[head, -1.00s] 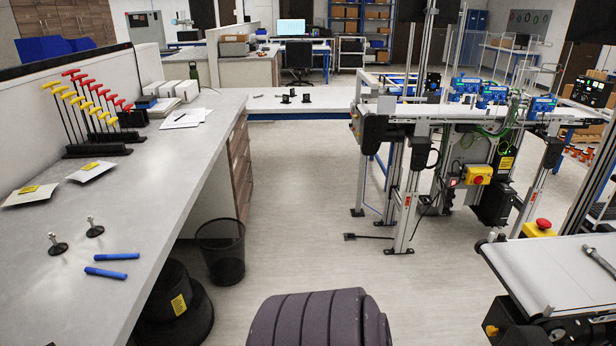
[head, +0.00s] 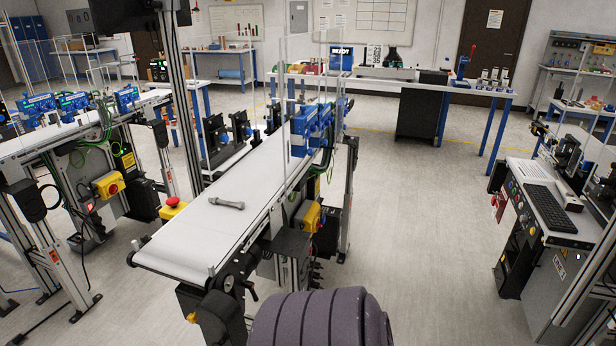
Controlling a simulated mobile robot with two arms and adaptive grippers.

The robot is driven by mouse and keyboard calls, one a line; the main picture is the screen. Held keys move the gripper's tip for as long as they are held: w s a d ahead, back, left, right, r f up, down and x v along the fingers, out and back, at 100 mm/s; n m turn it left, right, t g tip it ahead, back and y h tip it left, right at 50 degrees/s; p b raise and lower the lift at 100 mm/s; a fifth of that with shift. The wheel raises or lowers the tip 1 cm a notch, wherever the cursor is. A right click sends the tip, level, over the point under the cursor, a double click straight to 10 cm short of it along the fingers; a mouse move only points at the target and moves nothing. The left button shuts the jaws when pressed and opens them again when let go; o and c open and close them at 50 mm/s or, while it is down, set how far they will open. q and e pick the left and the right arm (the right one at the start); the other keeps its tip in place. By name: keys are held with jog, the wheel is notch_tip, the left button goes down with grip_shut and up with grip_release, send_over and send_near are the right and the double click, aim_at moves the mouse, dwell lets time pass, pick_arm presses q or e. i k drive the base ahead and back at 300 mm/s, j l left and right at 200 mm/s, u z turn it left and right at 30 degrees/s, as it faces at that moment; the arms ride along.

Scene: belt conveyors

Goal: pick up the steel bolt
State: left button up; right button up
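The steel bolt (head: 227,203) is a grey rod with thicker ends. It lies flat on the white belt of the near conveyor (head: 195,240), left of the middle of the head view, towards the belt's near end. Neither of my grippers shows in the view, so nothing of mine touches the bolt. The bolt is fully visible.
Blue sensor units (head: 312,125) and a clear panel stand along the belt's right side farther back. A yellow emergency stop box (head: 173,208) is at its left edge. A control desk (head: 545,220) stands at right. Open floor (head: 430,240) lies between.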

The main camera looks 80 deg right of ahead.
aim_at(241, 205)
jog(key=z, duration=2.65)
jog(key=i+j+z, duration=0.15)
jog(key=j+z, duration=0.2)
jog(key=i+j+z, duration=0.1)
jog(key=j+z, duration=0.2)
jog(key=j, duration=0.2)
jog(key=j+z, duration=0.35)
jog(key=i+j, duration=0.05)
jog(key=j, duration=0.05)
